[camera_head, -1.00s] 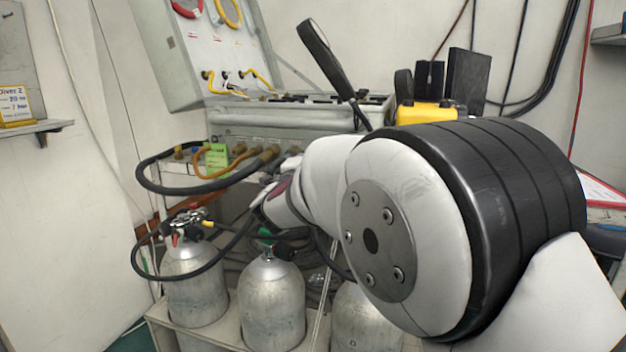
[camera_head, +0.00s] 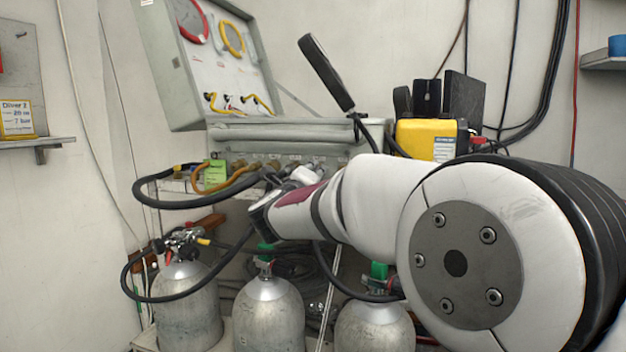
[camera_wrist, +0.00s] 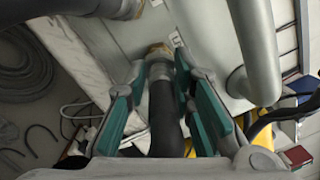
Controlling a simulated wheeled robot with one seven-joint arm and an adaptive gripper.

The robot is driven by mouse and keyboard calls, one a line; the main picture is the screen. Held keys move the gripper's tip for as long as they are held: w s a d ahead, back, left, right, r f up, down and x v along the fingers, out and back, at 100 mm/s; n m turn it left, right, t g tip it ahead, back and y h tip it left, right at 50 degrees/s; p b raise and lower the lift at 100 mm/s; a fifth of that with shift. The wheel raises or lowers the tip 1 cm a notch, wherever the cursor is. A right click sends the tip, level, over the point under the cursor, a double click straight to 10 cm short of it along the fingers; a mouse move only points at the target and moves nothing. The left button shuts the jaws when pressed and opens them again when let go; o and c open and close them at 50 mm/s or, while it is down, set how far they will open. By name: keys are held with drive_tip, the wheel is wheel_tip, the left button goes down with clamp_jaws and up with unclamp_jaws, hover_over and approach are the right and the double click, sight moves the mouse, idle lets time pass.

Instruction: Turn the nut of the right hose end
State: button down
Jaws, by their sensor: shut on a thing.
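In the wrist view, a thick black hose (camera_wrist: 164,112) runs between the two teal-padded fingers of my gripper (camera_wrist: 160,68). Its brass end nut (camera_wrist: 158,50) shows just beyond the fingertips, against the pale panel. My gripper is shut on the hose end; whether the pads bear on the nut itself or on the part just behind it I cannot tell. In the head view, my gripper (camera_head: 276,188) is under the row of fittings on the panel's front, and my wrist hides the hose end there.
The grey air panel (camera_head: 290,131) has gauges on its raised lid. Another hose (camera_head: 160,203) loops at left, near a green tag (camera_head: 215,174). Gas cylinders (camera_head: 268,315) stand below. A yellow box (camera_head: 426,140) sits at right. A grey pipe (camera_wrist: 254,45) runs beside my gripper.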

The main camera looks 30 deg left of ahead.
drive_tip(key=shift+s+a+f, duration=0.1)
drive_tip(key=shift+f, duration=0.2)
drive_tip(key=c, duration=1.4)
unclamp_jaws()
drive_tip(key=shift+o, duration=0.2)
drive_tip(key=shift+r, duration=0.15)
drive_tip(key=v, duration=1.2)
